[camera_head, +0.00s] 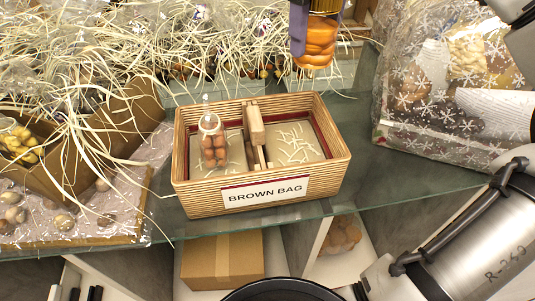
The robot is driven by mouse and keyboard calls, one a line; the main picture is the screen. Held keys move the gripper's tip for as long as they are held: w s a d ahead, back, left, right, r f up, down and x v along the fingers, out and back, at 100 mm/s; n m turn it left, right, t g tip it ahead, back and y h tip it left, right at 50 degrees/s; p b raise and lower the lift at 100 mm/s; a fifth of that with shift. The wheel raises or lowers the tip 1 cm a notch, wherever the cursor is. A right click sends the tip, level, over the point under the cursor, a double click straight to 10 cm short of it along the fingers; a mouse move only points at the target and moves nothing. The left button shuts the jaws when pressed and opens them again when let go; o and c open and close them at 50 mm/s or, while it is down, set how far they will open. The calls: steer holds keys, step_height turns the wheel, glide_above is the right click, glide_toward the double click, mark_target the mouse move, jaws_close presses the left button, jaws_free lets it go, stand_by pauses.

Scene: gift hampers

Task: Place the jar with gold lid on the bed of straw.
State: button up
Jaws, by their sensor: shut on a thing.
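A jar with orange contents (315,42) hangs upright at the top of the view, behind and above the back rim of the basket. My gripper (318,14) is shut on its upper part, with a dark purple finger at its left side. The lid is mostly hidden by the gripper and the frame edge. The straw (296,146) lies as pale loose strands on the floor of the right compartment of the basket (190,197) labelled "BROWN BAG". The jar is apart from it.
A clear jar of brown round things (212,145) stands in the left compartment. A wooden divider (256,125) rises between the compartments. Straw-filled boxes (120,125) crowd the left and back. A snowflake-print clear bag (425,125) stands on the right. The glass shelf (385,175) is clear right of the basket.

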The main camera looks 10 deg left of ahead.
steer(key=shift+a, duration=0.35)
steer(key=shift+s+a+f, duration=0.1)
steer(key=shift+a+f, duration=0.05)
steer(key=shift+a, duration=0.05)
step_height(320, 180, down, 19)
steer(key=shift+f+b, duration=0.15)
steer(key=shift+b, duration=0.45)
steer(key=shift+f, duration=0.1)
steer(key=shift+f, duration=0.15)
steer(key=o, duration=1.2)
step_height(320, 180, up, 12)
steer(key=shift+r, duration=0.25)
